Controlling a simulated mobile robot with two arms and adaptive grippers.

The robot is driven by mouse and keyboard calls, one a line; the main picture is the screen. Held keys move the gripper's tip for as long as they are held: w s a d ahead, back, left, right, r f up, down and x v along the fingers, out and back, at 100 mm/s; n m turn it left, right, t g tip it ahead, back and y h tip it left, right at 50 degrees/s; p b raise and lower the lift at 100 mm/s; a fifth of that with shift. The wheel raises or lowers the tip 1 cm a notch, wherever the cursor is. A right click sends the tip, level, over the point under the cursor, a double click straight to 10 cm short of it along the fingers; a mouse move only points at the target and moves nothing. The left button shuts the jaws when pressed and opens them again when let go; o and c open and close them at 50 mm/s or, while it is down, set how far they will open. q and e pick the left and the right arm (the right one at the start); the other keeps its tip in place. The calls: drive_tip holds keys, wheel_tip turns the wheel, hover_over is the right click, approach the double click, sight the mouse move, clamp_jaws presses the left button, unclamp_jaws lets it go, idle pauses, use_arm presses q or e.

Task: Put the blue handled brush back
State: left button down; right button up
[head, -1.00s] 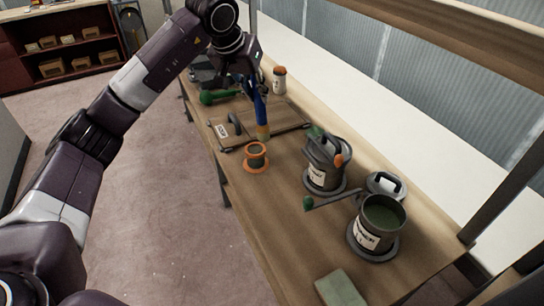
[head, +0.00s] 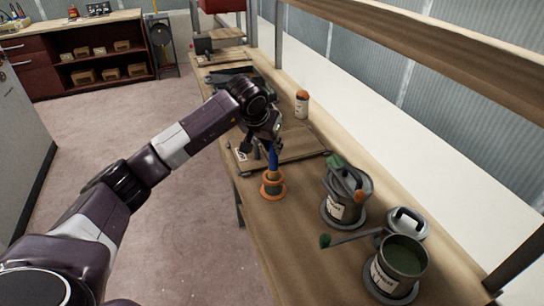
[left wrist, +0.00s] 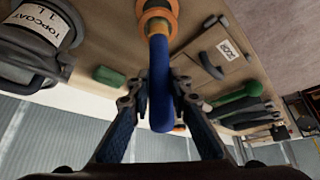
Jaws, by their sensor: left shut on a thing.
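The blue handled brush (head: 272,160) is upright in my left gripper (head: 270,140), handle up. In the left wrist view, the fingers (left wrist: 157,100) are shut around its blue handle (left wrist: 160,72). Its lower end is at the orange-rimmed round holder (head: 273,191), which shows at the top of the left wrist view (left wrist: 155,8). The brush overlaps the holder's opening; I cannot tell how deep it sits. My right gripper is not in view.
A grey can with a label (head: 337,211) stands to the right of the holder. An open can of green paint (head: 402,258) is nearer, with a grey lid (head: 408,222) behind it. A wooden board (head: 297,146) with a grey handle lies behind the holder.

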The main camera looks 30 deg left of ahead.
sight(272, 158)
use_arm(q)
drive_tip(key=shift+f+p, duration=0.45)
drive_tip(key=shift+f, duration=2)
drive_tip(key=c, duration=1.8)
unclamp_jaws()
drive_tip(key=shift+o, duration=0.2)
drive_tip(key=shift+r, duration=0.2)
drive_tip(key=shift+s+r, duration=0.15)
drive_tip(key=shift+r, duration=0.15)
drive_tip(key=b+v, duration=0.2)
drive_tip(key=v, duration=0.9)
drive_tip(key=shift+s, duration=0.15)
